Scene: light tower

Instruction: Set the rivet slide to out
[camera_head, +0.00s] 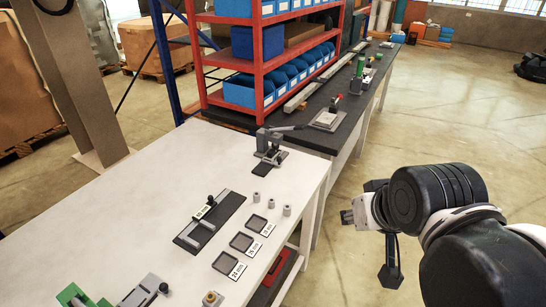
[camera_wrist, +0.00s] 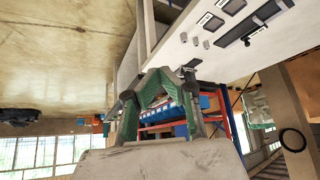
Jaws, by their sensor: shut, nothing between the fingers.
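A dark plate (camera_head: 217,219) lies on the white bench in the head view, with a grey block, a black knob and a small label on it. A grey slide block with a black knob (camera_head: 163,288) sits at the bench's lower left, beside a green part (camera_head: 72,295). I cannot tell for certain which is the rivet slide. My gripper (camera_head: 390,272) hangs off the bench's right side over the floor, away from both. In the wrist view my gripper (camera_wrist: 158,86) is shut and empty.
Three labelled square trays (camera_head: 241,242) and several small grey cylinders (camera_head: 271,203) stand near the bench's right edge. A lever tool (camera_head: 270,147) stands at the back. A red rack (camera_head: 270,70) with blue bins rises behind.

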